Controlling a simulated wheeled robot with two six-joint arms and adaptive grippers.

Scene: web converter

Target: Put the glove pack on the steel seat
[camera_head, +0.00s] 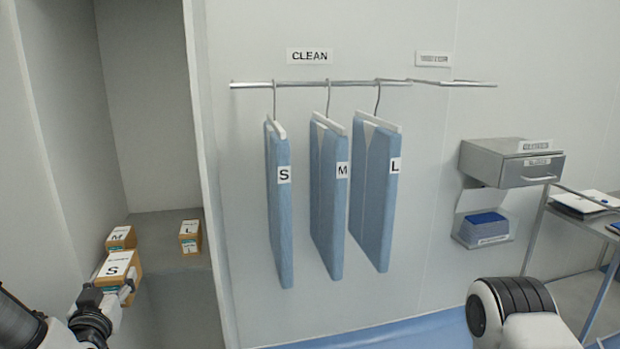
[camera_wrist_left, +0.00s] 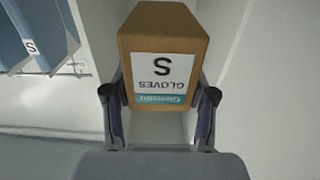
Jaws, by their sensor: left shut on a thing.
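My left gripper (camera_head: 112,296) is in the lower left of the head view, shut on a brown glove pack (camera_head: 119,266) with a white S label. In the left wrist view the gripper (camera_wrist_left: 160,95) has one finger on each side of the pack (camera_wrist_left: 165,30), whose "GLOVES S" label appears upside down. The pack is in front of the recess at left; the head view does not clearly show whether it is clear of the grey surface there. I cannot identify a steel seat in these views. My right gripper is out of view.
Similar packs marked M (camera_head: 121,238) and L (camera_head: 190,236) are on the grey surface (camera_head: 170,290) in the recess. Blue garments (camera_head: 328,200) hang from a rail (camera_head: 320,84) under a CLEAN sign. A steel drawer box (camera_head: 512,163) and a trolley (camera_head: 590,226) are at right.

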